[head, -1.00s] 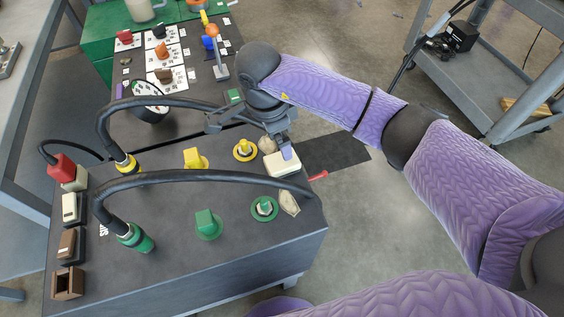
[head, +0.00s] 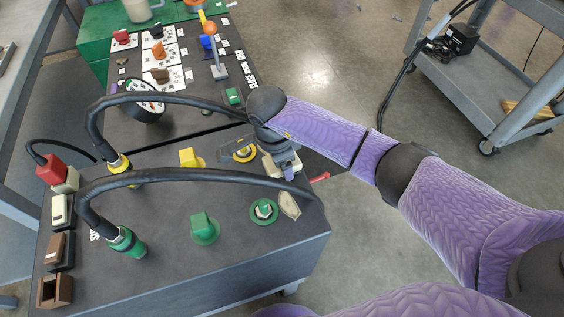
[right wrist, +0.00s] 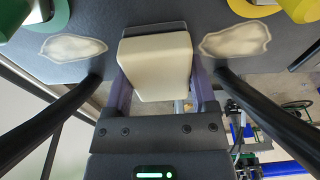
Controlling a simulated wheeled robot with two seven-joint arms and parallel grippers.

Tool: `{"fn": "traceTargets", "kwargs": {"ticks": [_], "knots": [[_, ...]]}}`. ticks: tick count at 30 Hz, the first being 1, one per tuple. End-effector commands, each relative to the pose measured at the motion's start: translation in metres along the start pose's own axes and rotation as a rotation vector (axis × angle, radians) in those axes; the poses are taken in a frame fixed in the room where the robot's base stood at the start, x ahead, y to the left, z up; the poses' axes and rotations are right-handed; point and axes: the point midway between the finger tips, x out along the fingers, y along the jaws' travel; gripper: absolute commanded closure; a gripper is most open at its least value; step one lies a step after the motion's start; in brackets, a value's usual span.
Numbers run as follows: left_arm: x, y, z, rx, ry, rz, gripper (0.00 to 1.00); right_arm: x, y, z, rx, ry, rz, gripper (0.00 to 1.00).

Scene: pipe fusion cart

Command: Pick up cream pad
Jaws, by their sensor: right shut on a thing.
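The cream pad (right wrist: 157,65) is a small block with rounded edges. In the right wrist view it sits between the two purple fingers of my right gripper (right wrist: 160,88), which is shut on its sides. In the head view the right gripper (head: 288,170) is at the right edge of the dark cart top, and it hides most of the pad. I cannot tell whether the pad touches the surface. My left gripper is not in view.
Pale patches (head: 289,204) mark the cart top beside the pad. A green fitting (head: 264,210) and a yellow fitting (head: 244,150) stand close by. A black hose (head: 200,174) arches across the cart, ending near the gripper. Open floor lies to the right.

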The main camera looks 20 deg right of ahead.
Motion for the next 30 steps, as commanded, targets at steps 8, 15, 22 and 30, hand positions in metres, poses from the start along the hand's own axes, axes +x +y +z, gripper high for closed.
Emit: {"fn": "traceTargets", "kwargs": {"ticks": [8,15,22,30], "knots": [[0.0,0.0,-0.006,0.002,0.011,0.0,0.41,-0.002,0.0,0.0,0.0,0.0,-0.001,0.85],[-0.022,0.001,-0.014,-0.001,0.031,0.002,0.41,-0.058,-0.001,-0.009,-0.001,0.001,-0.007,0.85],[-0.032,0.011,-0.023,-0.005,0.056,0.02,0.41,-0.097,0.0,-0.015,0.0,-0.001,-0.002,0.85],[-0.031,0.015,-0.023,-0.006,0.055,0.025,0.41,-0.099,0.0,-0.015,0.0,0.0,0.0,0.85]]}}
